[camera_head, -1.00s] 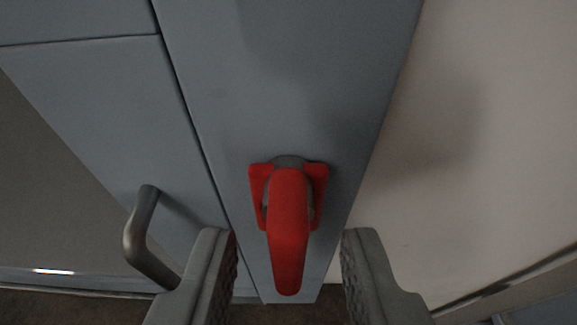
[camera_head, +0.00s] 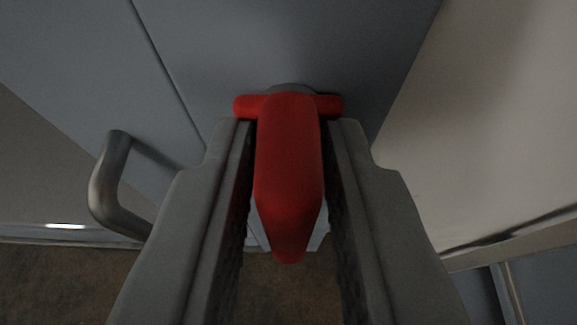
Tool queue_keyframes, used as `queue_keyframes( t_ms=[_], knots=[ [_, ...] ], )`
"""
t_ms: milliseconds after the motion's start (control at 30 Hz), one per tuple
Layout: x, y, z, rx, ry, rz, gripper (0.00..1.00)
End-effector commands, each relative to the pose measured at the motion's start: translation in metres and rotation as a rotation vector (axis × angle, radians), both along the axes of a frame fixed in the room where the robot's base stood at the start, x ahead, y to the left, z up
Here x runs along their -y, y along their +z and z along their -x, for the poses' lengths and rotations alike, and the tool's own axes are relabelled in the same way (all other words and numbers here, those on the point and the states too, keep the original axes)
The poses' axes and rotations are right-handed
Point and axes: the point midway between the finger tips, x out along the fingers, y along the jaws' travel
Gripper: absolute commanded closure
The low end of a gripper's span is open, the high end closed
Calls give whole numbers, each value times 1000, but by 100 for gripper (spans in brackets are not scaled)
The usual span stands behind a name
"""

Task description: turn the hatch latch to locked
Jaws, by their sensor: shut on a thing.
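The hatch latch (camera_head: 288,170) is a red handle on a round dark mount with short red wings at its top. It is fixed to a blue-grey panel (camera_head: 285,45) and sits in the middle of the camera view, its lever pointing towards the bottom of the picture. My gripper (camera_head: 287,150) has one grey finger on each side of the lever and is shut on it. The finger pads hide part of the panel behind the latch.
A curved metal handle (camera_head: 112,190) sticks out from the panel to the left, close to my left finger. A pale wall (camera_head: 490,130) lies to the right. Brown floor (camera_head: 285,295) shows below.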

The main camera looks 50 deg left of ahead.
Motion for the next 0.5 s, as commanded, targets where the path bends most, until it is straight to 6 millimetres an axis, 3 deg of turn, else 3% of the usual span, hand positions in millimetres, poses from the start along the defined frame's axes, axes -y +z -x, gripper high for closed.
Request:
queue_keyframes(
  t_ms=[500],
  knots=[
    [2, -1, -3, -223, -1, -174, 100]
  ],
)
